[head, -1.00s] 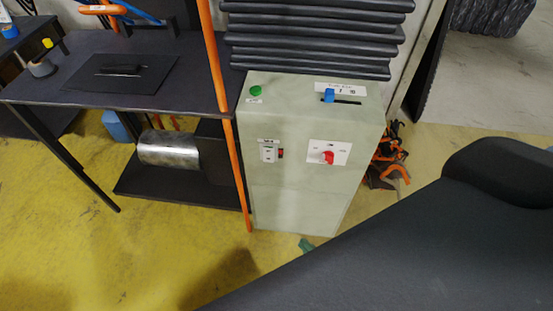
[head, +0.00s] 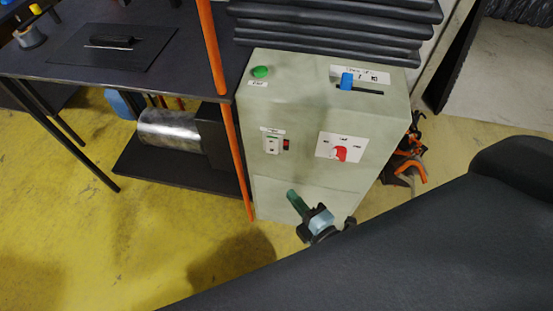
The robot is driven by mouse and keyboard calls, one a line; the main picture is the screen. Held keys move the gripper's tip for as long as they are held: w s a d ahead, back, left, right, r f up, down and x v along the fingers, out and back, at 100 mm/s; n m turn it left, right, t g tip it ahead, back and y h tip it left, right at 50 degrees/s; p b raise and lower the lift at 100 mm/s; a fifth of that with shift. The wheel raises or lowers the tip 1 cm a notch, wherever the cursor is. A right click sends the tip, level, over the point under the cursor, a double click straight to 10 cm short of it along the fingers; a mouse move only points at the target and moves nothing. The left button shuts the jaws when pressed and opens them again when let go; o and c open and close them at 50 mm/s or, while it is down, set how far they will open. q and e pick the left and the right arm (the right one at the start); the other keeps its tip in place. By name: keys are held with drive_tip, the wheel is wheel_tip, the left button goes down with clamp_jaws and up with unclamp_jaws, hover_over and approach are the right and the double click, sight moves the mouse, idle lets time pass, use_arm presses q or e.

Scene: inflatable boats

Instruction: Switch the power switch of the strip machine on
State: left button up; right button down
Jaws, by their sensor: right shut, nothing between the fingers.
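The strip machine is a pale green cabinet (head: 295,110) in the middle of the head view. The labels are too small to read, so I cannot tell which is the power switch. My right gripper (head: 294,197) is shut and empty, with dark green fingers pointing up and left. It is in front of the cabinet's lower part, below both controls. My left gripper is out of view.
A green button (head: 261,71) and a blue slider (head: 346,81) are on the cabinet top. An orange post (head: 232,140) stands along its left edge, beside a dark table (head: 165,68). Black folded sheets (head: 335,30) are stacked behind. My dark arm fills the lower right.

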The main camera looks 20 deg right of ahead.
drive_tip(key=shift+w, duration=0.1)
approach(269, 152)
drive_tip(key=w+a, duration=0.2)
drive_tip(key=a, duration=0.1)
use_arm(q)
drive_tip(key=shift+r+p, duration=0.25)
drive_tip(key=shift+p, duration=0.1)
use_arm(e)
drive_tip(key=shift+w+d+f, duration=0.1)
drive_tip(key=shift+w+d, duration=0.15)
drive_tip(key=shift+w, duration=0.4)
drive_tip(key=shift+w+d+f, duration=0.1)
drive_tip(key=shift+w+d, duration=0.2)
drive_tip(key=shift+w, duration=0.35)
drive_tip(key=shift+w+d+f, duration=0.1)
drive_tip(key=shift+w+d, duration=0.15)
drive_tip(key=shift+w, duration=0.4)
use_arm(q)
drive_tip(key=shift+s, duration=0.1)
use_arm(e)
drive_tip(key=shift+w+d+b, duration=0.15)
drive_tip(key=shift+w+b, duration=0.05)
drive_tip(key=shift+b, duration=0.6)
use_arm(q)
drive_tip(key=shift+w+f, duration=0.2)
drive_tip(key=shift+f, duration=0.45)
use_arm(e)
drive_tip(key=shift+s+f, duration=0.1)
drive_tip(key=shift+f, duration=0.05)
